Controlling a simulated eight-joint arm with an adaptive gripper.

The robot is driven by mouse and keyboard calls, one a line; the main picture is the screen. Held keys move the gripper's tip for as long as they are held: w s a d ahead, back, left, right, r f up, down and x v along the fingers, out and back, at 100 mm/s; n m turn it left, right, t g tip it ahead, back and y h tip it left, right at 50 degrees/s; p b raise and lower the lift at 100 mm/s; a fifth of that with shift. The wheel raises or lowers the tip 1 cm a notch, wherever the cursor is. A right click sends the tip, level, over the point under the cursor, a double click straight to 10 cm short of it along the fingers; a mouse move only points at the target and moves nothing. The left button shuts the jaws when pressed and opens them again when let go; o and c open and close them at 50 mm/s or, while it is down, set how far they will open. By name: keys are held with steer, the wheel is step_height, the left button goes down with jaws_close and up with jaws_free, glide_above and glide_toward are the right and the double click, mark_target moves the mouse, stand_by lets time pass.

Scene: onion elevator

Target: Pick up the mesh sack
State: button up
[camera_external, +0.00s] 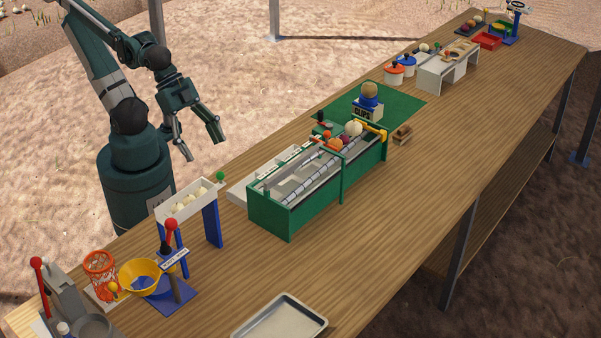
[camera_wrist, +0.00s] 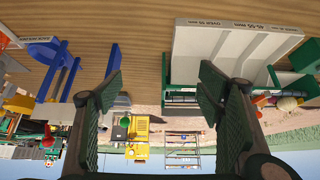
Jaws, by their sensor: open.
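An orange mesh sack (camera_external: 99,268) stands upright, open at the top, on a pale base at the near left end of the bench in the external view. My gripper (camera_external: 203,148) is above the back edge of the bench, well to the right of and higher than the sack. Its two fingers are wide apart with nothing between them. In the wrist view my gripper (camera_wrist: 160,95) also shows open and empty. A bit of orange shows at that view's left edge; I cannot tell whether it is the sack.
A yellow funnel (camera_external: 140,275) on a blue stand is right beside the sack. A red-knobbed lever (camera_external: 37,263) rises to its left. A white tray on blue legs (camera_external: 187,203) and a green roller machine (camera_external: 290,217) stand further right.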

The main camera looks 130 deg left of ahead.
step_height(320, 180, up, 10)
steer(key=w+d+f+m+h+p, duration=0.1)
steer(key=w+d+m+h, duration=0.2)
steer(key=d, duration=0.7)
steer(key=w+d+f+m+h+p, duration=0.1)
steer(key=w+d+m+h, duration=0.25)
steer(key=d, duration=0.55)
steer(key=s+d+r+m+g+h+p, duration=0.1)
steer(key=d+m+h, duration=0.2)
steer(key=d, duration=0.8)
steer(key=s+d+r+m+g+h+p, duration=0.15)
steer(key=d+m+h, duration=0.25)
steer(key=d, duration=0.7)
step_height(320, 180, down, 16)
steer(key=w, duration=0.1)
steer(key=shift+t+y, duration=0.35)
steer(key=shift+d, duration=0.1)
steer(key=shift+x, duration=1.2)
